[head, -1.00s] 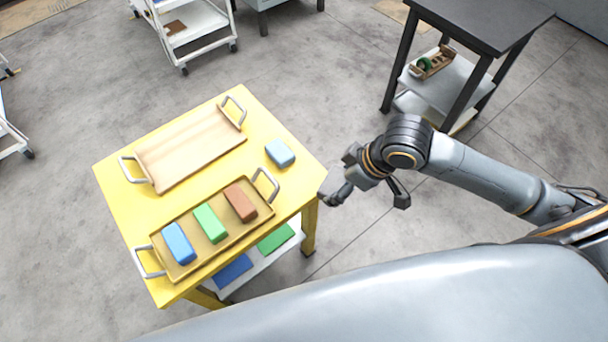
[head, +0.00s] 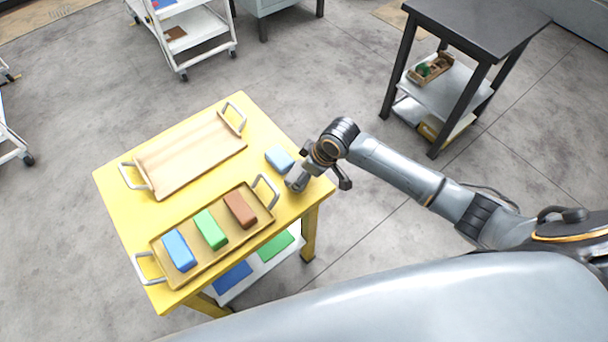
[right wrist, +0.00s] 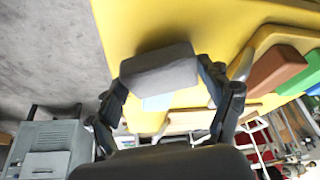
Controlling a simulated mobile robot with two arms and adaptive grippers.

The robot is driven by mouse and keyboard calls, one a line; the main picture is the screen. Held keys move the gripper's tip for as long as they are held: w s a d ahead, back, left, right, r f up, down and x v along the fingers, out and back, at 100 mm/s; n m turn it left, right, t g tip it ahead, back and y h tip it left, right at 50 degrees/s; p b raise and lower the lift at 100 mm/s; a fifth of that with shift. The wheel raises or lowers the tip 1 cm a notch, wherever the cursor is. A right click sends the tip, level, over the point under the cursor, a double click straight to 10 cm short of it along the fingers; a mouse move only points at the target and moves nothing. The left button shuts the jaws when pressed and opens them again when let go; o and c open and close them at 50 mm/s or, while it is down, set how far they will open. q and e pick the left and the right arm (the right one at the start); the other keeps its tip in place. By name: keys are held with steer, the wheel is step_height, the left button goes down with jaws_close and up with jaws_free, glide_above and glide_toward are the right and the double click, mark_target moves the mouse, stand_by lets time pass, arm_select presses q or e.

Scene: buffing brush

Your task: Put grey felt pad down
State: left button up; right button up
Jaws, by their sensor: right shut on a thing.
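The grey felt pad (right wrist: 158,68) is a dark grey block in the right wrist view. My right gripper (right wrist: 163,76) is shut on it, one finger at each side. In the head view my right gripper (head: 312,184) is over the right corner of the yellow table (head: 122,208), beside a light blue block (head: 280,158). The arm largely hides the pad there. Whether the pad touches the table is unclear. My left gripper is not in view.
A tan tray (head: 167,252) with metal handles holds a blue (head: 179,249), a green (head: 210,229) and a brown block (head: 241,209). A light wooden tray (head: 190,153) at the back is empty. A dark table (head: 478,25) stands at upper right.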

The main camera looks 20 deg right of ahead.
steer(key=shift+f, duration=0.85)
steer(key=shift+s, duration=0.1)
steer(key=shift+f, duration=0.15)
steer(key=o, duration=1)
steer(key=v, duration=1.2)
